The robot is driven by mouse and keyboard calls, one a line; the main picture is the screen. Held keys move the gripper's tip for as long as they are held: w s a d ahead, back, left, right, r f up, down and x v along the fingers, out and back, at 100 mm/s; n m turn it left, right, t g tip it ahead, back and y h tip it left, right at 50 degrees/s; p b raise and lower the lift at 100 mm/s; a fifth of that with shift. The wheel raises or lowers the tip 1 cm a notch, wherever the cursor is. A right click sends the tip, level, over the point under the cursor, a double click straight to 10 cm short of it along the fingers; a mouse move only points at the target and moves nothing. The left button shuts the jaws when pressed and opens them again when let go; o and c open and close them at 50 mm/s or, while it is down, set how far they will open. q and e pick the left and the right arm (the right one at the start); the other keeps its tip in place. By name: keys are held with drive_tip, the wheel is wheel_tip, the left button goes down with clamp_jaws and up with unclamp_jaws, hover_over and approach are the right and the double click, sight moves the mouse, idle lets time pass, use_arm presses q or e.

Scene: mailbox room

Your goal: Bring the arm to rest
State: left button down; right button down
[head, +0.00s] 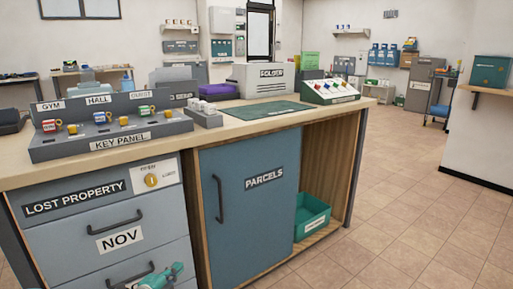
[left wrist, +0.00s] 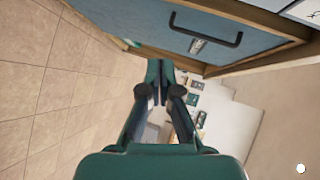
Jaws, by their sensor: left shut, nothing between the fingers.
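My left gripper (head: 163,277) shows at the bottom edge of the head view, in front of the lower drawers of the counter (head: 235,125). Only its teal upper part is in the picture there. In the left wrist view its two dark teal fingers (left wrist: 159,72) are together and hold nothing. That view is turned, with the blue parcels door (left wrist: 165,22) and its dark handle near the top. The fingers look apart from the door. My right gripper is in neither view.
The key panel (head: 105,138) stands on the counter above the drawers. The lost property drawer (head: 75,198) and NOV drawer (head: 125,238) are shut. A teal bin (head: 312,215) sits in the open bay. Bare tiled floor (head: 410,180) lies to the right.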

use_arm(q)
drive_tip(key=s+d+f+n+g, duration=0.4)
drive_tip(key=s+f, duration=0.3)
drive_tip(key=f, duration=0.4)
drive_tip(key=s+d+f+n+g, duration=0.3)
drive_tip(key=s+d+f, duration=0.1)
drive_tip(key=s+f, duration=0.5)
drive_tip(key=s+d+f+n+g, duration=0.1)
drive_tip(key=s+f+n+g, duration=0.3)
drive_tip(key=s+n, duration=0.4)
drive_tip(key=s+d+f+n+g, duration=0.25)
drive_tip(key=s+f+n, duration=0.2)
drive_tip(key=s, duration=0.55)
wheel_tip(320, 180, up, 39)
drive_tip(key=n+p, duration=0.1)
drive_tip(key=p, duration=3.7)
drive_tip(key=shift+w+a+h, duration=0.2)
drive_tip(key=shift+a+h, duration=0.1)
drive_tip(key=shift+n+g, duration=0.25)
